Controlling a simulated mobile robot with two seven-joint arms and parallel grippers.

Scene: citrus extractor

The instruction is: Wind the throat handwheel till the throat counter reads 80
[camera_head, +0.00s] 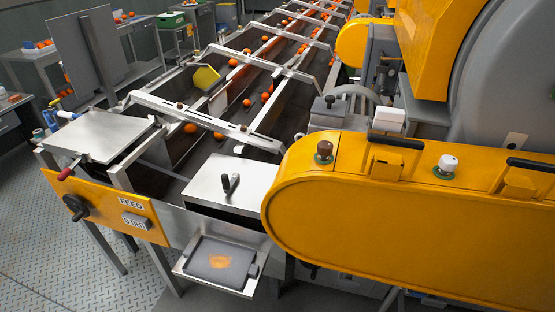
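A dark handwheel (76,208) with a knob sits on the left end of a yellow panel (105,206) at the front left of the machine. The panel carries a plate lettered FEED (131,203) and below it a small counter (134,222), whose digits are too small to read surely. No handwheel or counter lettered throat can be made out. A black lever (230,183) stands on a flat metal plate (208,187) right of the panel. Neither of my grippers is in view.
A yellow housing (400,235) with knobs and black handles fills the right front. Oranges (190,128) lie in the sloping feed lanes behind. A small tray (218,262) juts out at the front. A red-handled lid (98,135) is at the left. The checker-plate floor at left is clear.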

